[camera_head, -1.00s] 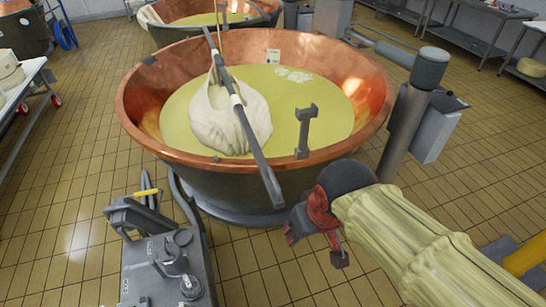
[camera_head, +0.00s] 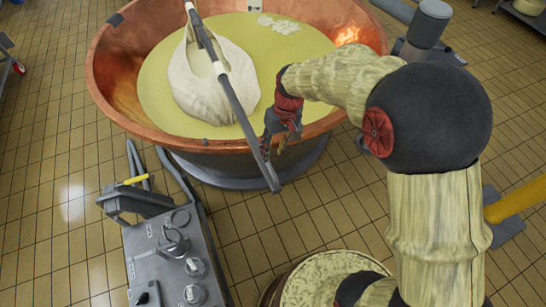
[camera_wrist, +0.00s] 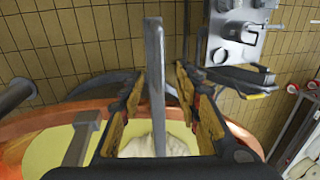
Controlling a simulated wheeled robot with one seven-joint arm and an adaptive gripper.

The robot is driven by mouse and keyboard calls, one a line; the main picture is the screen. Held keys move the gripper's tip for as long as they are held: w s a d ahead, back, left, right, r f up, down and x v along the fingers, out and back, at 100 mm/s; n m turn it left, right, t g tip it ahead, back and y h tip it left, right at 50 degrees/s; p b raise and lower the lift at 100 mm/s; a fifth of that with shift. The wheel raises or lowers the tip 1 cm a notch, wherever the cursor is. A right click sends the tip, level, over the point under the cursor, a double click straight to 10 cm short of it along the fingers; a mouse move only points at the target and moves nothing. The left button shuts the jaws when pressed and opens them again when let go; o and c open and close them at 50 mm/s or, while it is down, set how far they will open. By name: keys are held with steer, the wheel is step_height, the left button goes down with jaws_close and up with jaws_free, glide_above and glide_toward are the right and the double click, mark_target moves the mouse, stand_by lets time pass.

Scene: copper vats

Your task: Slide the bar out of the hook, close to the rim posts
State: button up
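The long grey bar (camera_head: 232,98) slopes across the copper vat (camera_head: 98,75), its near end sticking out past the front rim. A white cloth bundle (camera_head: 195,85) hangs against it in the yellow liquid. My gripper (camera_head: 268,142) is at the near part of the bar, by the front rim. In the wrist view the bar (camera_wrist: 155,60) runs between the two spread fingers of my gripper (camera_wrist: 160,75), with gaps on both sides. One grey rim post (camera_wrist: 82,140) shows left of the fingers; my arm hides it in the head view. I cannot make out the hook.
A grey control console (camera_head: 170,255) with a yellow-handled part stands left of my arm, in front of the vat. A grey column (camera_head: 425,30) stands at the vat's right. A round-topped container (camera_head: 325,280) is at the bottom. Tiled floor is free at left.

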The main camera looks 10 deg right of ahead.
mark_target(270, 164)
steer(key=f, duration=0.3)
steer(key=a+f+b, duration=0.1)
steer(key=f, duration=0.2)
steer(key=shift+s+a+f, duration=0.1)
steer(key=shift+s+f, duration=0.05)
steer(key=shift+c, duration=1)
jaws_close()
